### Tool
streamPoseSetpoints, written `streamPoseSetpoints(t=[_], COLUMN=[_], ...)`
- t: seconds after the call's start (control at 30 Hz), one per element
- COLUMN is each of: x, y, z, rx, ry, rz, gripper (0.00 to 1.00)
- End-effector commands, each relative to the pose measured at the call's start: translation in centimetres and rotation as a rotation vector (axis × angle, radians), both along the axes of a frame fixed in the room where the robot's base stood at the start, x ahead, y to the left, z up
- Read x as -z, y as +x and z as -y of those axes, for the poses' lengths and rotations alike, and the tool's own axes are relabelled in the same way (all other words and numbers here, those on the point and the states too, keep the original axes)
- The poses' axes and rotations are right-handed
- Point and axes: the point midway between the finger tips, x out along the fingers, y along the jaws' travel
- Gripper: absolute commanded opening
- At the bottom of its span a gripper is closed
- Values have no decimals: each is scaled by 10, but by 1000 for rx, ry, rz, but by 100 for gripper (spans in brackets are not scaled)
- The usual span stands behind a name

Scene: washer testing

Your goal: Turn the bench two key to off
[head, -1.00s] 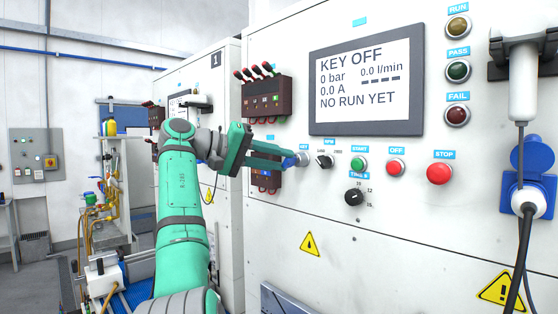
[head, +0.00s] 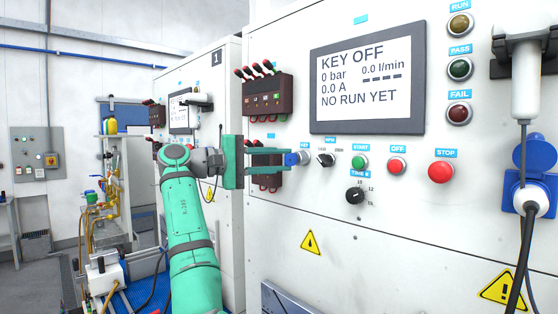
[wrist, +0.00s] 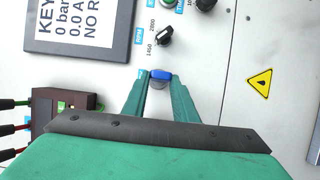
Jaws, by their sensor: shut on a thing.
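The bench two key (head: 303,157) has a blue head and sits in its lock at the left end of the control row, under the KEY label. In the wrist view the blue key head (wrist: 160,75) lies between my fingertips. My gripper (head: 291,158) is shut on the key, its green fingers reaching in from the left; they also show in the wrist view (wrist: 159,82). The bench display (head: 367,78) reads KEY OFF, 0 bar, 0.0 l/min, 0.0 A and NO RUN YET.
Right of the key are the RPM knob (head: 326,159), green START button (head: 359,162), red OFF button (head: 397,166), red STOP button (head: 441,172) and timer knob (head: 355,195). A brown terminal box (head: 267,95) with red-topped leads is above my gripper.

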Motion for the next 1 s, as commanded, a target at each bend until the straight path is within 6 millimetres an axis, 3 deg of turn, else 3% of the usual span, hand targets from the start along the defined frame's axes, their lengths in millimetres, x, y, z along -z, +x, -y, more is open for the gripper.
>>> streamPoseSetpoints(t=[0.83,0.87,0.9,0.93,1.0], x=[0,0,0,0,0], y=[3,3,3,3,3], z=[3,3,3,3,3], rx=[-1,-1,-1,-1,-1], ry=[-8,-7,-7,-7,-6], rz=[-8,-7,-7,-7,-7], gripper=[5,33,42,48,48])
